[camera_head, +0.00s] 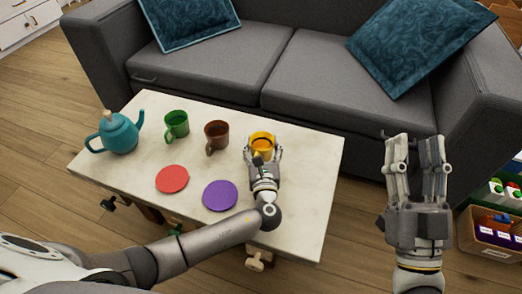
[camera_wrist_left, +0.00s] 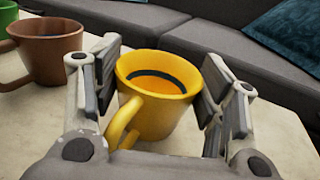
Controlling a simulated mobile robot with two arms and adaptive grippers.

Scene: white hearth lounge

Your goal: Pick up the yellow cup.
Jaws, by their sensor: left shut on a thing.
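The yellow cup (camera_head: 262,144) is near the right part of the low table, partly hidden behind my left gripper (camera_head: 264,155). In the left wrist view the yellow cup (camera_wrist_left: 158,98) sits between the two fingers of my left gripper (camera_wrist_left: 165,95), its handle toward the camera at lower left. The left gripper is shut on the cup, one finger at each side. The cup appears upright; I cannot tell whether it touches the table. My right gripper (camera_head: 416,160) is open and empty, fingers up, right of the table.
The pale table (camera_head: 310,185) also holds a teal teapot (camera_head: 118,134), a green cup (camera_head: 177,124), a brown cup (camera_head: 217,137), a red disc (camera_head: 172,179) and a purple disc (camera_head: 220,195). A grey sofa (camera_head: 220,65) stands behind.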

